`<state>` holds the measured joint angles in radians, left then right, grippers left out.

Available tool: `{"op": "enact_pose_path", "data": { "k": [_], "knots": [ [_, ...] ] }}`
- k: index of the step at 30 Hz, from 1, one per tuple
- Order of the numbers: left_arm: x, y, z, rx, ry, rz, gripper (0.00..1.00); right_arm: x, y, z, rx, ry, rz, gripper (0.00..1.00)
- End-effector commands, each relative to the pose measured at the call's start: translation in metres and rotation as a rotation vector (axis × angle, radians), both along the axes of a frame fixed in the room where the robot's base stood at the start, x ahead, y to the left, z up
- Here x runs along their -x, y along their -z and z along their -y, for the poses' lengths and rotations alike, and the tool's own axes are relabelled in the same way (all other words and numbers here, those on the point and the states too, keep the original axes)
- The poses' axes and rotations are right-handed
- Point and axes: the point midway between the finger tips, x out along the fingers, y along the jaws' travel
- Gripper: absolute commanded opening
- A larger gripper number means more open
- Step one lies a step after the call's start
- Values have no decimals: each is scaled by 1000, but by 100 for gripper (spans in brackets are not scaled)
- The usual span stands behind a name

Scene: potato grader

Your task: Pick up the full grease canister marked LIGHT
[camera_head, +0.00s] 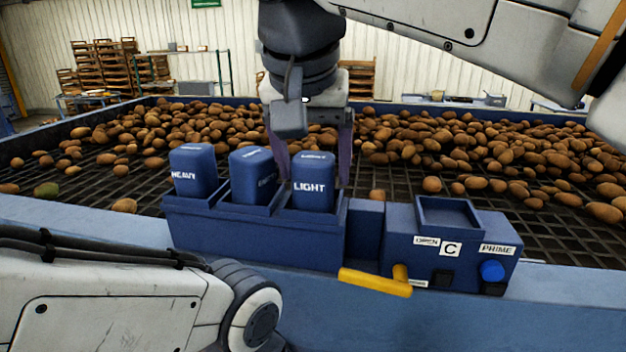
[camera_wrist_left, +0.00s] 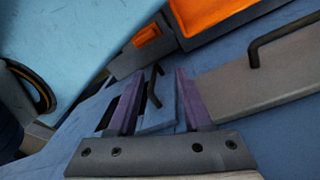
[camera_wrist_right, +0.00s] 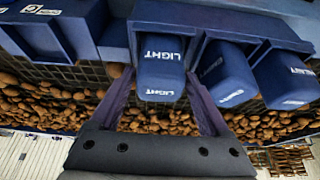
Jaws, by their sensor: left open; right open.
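The blue canister marked LIGHT (camera_head: 313,183) stands upright in the right slot of the blue canister rack (camera_head: 250,238). In the right wrist view the LIGHT canister (camera_wrist_right: 160,72) lies between the fingers of my right gripper (camera_wrist_right: 158,100). My right gripper (camera_head: 312,165) is open behind the canister in the head view, its fingers either side of it; I cannot tell whether they touch it. The middle canister (camera_head: 252,177), its label partly hidden, and the HEAVY canister (camera_head: 194,171) stand to the left. My left gripper (camera_wrist_left: 155,105) is open, over a blue surface with a black handle.
Right of the rack is a blue control box (camera_head: 450,250) with a yellow lever (camera_head: 376,282), a blue PRIME button (camera_head: 492,271) and an empty square recess (camera_head: 448,214). Potatoes (camera_head: 470,140) lie on the dark grid behind. The left wrist view shows an orange block (camera_wrist_left: 205,14).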

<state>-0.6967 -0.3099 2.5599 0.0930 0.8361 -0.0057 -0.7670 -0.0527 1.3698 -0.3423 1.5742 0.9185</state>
Motion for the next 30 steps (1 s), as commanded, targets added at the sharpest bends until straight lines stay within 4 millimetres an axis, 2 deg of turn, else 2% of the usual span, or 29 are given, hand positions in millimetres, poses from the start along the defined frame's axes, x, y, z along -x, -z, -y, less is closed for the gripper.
{"op": "enact_pose_path", "data": {
  "k": [5,11,12,23,30],
  "knots": [
    [0,0,0,0,0,0,50,0,0,0,-1,0,0,80],
    [0,0,0,0,0,0,50,0,0,0,0,0,0,7],
    [0,0,0,0,0,0,50,0,0,0,0,0,0,0],
    [0,0,0,0,0,0,50,0,-4,0,-2,0,2,0],
    [0,2,0,0,0,0,50,-1,-25,-1,-3,1,4,0]
  ]
}}
